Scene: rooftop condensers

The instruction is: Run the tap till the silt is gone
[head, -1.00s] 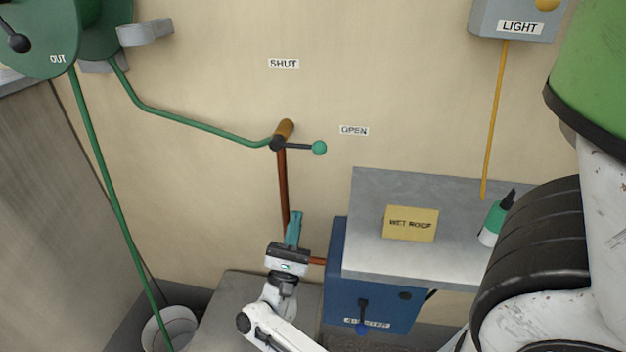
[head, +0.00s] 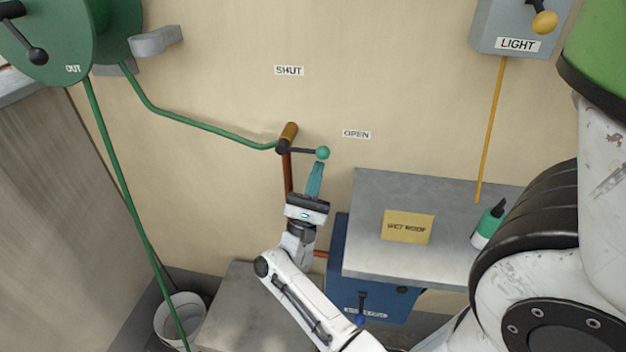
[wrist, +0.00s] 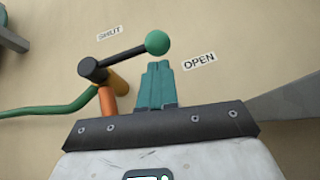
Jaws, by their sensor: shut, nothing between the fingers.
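The tap (head: 285,147) is on the beige wall, with a black lever (head: 302,150) ending in a green ball (head: 322,153). The lever points right, toward the OPEN label (head: 357,134); the SHUT label (head: 289,71) is above. In the wrist view the green ball (wrist: 158,42) stands just beyond my fingertips. My gripper (head: 317,167) is shut and empty, just below the ball; I cannot tell whether it touches. A green hose (head: 195,122) runs from the tap to a green reel (head: 45,40). Its hanging end reaches a white bucket (head: 168,312); any water or silt is not discernible.
A grey shelf (head: 375,250) to the right holds a yellow WET ROOF sign (head: 408,226) and a green bottle (head: 488,225). A blue box (head: 372,300) is below it. A LIGHT switch box (head: 512,25) is at upper right. The wall around the lever is clear.

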